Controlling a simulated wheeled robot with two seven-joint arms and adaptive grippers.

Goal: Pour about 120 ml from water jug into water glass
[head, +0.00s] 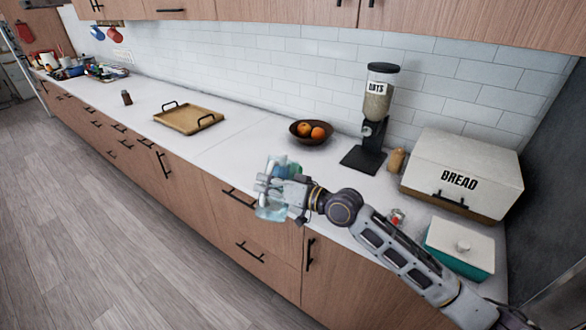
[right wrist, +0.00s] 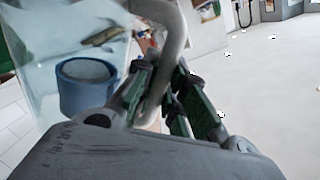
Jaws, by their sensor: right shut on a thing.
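My right gripper (head: 276,187) is shut on the handle of the clear, bluish water jug (head: 271,212), near the counter's front edge. In the right wrist view the jug's see-through wall (right wrist: 40,70) fills the left side, and its pale curved handle (right wrist: 174,40) runs between the green-padded fingers (right wrist: 168,95). A blue, round, cup-like shape (right wrist: 86,85) shows at or through the jug wall; I cannot tell what it is. In the head view the gripper covers part of the jug. I cannot make out the water glass for certain. My left gripper is not in view.
A fruit bowl (head: 299,137), an oats dispenser (head: 375,120), a bread box (head: 464,170) and a teal box with a white lid (head: 460,245) stand on the white counter. A wooden tray (head: 177,122) lies farther left. The counter between tray and bowl is clear.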

